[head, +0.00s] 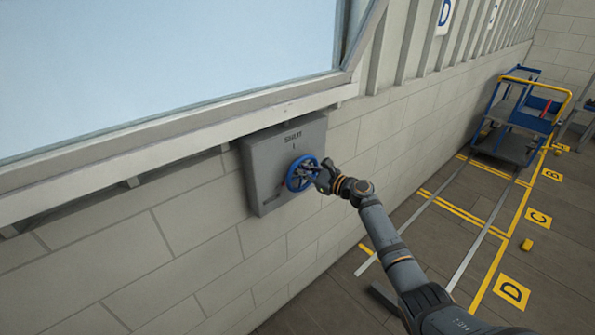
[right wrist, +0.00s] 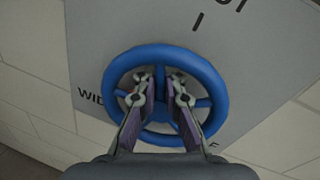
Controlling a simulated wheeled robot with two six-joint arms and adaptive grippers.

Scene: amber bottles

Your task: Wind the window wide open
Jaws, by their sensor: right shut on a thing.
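A blue handwheel (head: 300,174) is mounted on a grey wall box (head: 262,172) below the window (head: 180,60). In the right wrist view the blue handwheel (right wrist: 214,84) fills the middle, with lettering on the box partly hidden behind it. My right gripper (head: 313,173) is at the wheel from the right. In the right wrist view both fingers of my right gripper (right wrist: 160,80) reach over the wheel's middle, shut on it; the exact contact is partly hidden. The window's pane and light frame show at upper left; how far it is open cannot be told. My left gripper is out of view.
A pale block wall (head: 170,240) runs along below the window. A blue and grey cart (head: 508,125) with a yellow handle stands at the far right. Yellow floor markings and lettered tiles lie on the brown floor (head: 480,190). A small yellow object (head: 527,244) lies there.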

